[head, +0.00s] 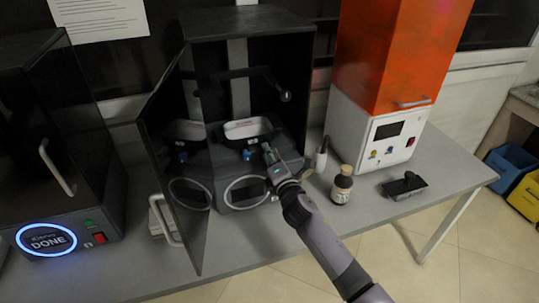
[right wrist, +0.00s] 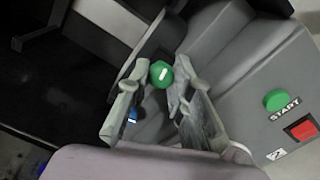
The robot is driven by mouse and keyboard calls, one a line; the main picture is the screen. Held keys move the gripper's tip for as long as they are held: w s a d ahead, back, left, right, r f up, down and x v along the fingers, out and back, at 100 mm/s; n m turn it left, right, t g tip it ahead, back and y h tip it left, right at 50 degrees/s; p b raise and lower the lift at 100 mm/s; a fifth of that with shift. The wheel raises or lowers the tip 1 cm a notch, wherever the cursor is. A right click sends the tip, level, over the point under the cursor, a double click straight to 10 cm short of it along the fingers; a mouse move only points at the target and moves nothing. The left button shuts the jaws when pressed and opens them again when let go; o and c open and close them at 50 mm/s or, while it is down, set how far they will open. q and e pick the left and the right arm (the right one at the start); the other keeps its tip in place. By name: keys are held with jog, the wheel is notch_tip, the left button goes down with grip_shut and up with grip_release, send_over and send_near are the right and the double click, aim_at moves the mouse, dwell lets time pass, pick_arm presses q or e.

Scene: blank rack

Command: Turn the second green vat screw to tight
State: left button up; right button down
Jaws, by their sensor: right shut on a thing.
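The green vat screw (right wrist: 160,74) shows in the right wrist view as a round knob with a white mark on its face. My right gripper (right wrist: 162,80) has one finger on each side of this screw and is shut on it. In the head view my right gripper (head: 268,150) reaches to the front right of the vat (head: 247,129), inside the open black printer (head: 240,75), and hides the green screw. A blue screw (head: 247,155) sits below the vat's front; a blue part also shows in the right wrist view (right wrist: 132,115). My left gripper is not in view.
The printer's dark door (head: 172,150) stands open at left. An orange-lidded machine (head: 400,55), a brown bottle (head: 342,185) and a black tool (head: 404,185) stand at right. A machine with a lit DONE ring (head: 47,240) is at left. The table (head: 240,262) is clear in front.

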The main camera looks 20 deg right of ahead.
jog(key=m, duration=0.5)
jog(key=shift+m, duration=0.4)
jog(key=m, duration=0.4)
jog(key=m+p, duration=0.1)
jog(key=m, duration=0.4)
jog(key=shift+m, duration=0.4)
jog(key=m+p, duration=0.1)
jog(key=m, duration=0.3)
jog(key=shift+m, duration=0.4)
jog(key=shift+f, duration=0.1)
jog(key=c, duration=1.4)
grip_release()
jog(key=s, duration=1.2)
jog(key=shift+d, duration=0.25)
